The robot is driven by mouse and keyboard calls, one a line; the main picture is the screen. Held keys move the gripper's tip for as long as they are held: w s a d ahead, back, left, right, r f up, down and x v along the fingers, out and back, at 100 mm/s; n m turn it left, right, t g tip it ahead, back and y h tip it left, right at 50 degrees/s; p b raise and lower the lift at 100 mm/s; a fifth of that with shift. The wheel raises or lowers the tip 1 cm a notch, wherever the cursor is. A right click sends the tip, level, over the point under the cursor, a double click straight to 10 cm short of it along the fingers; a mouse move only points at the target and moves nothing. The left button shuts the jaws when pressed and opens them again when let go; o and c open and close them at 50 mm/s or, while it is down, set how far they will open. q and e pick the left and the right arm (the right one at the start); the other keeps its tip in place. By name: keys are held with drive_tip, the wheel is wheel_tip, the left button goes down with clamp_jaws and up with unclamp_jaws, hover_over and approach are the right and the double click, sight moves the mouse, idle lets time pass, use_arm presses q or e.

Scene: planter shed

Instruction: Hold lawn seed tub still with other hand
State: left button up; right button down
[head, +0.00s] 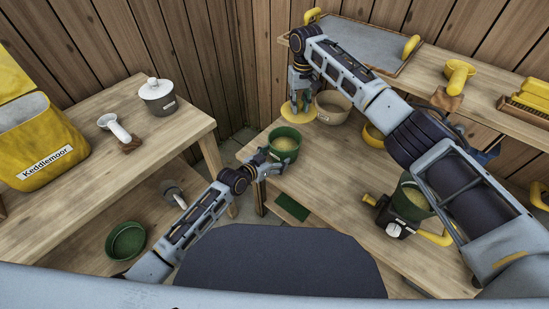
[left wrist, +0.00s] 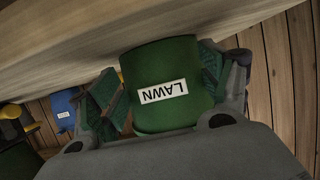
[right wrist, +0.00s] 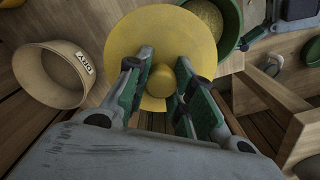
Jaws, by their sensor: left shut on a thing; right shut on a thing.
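The lawn seed tub (head: 285,143) is green, upright and open, with pale seed inside, on the right-hand bench near its left corner. In the left wrist view the tub (left wrist: 165,110) carries a LAWN label. My left gripper (head: 272,160) is shut on the tub's side, a green pad on each side of it. My right gripper (head: 299,95) is shut on the knob of a round yellow lid (head: 292,112). In the right wrist view the lid (right wrist: 145,40) is beside the seed-filled tub (right wrist: 209,22), partly overlapping its outline; its exact height is unclear.
A beige labelled bowl (head: 332,107) stands close to the lid. A black-and-white device (head: 396,222) with a green seed-filled container (head: 411,203) is at the bench's right.

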use_arm(q)
drive_tip(key=shift+s+f, duration=0.1)
drive_tip(key=shift+f, duration=0.15)
drive_tip(key=o, duration=1)
drive_tip(key=shift+o, duration=1.3)
drive_tip(key=shift+r, duration=0.1)
drive_tip(key=shift+r, duration=0.1)
drive_tip(key=v, duration=1.1)
drive_tip(key=shift+s+a+r, duration=0.2)
drive_tip(key=shift+s+a, duration=0.05)
drive_tip(key=shift+s, duration=0.05)
use_arm(e)
drive_tip(key=shift+m, duration=0.3)
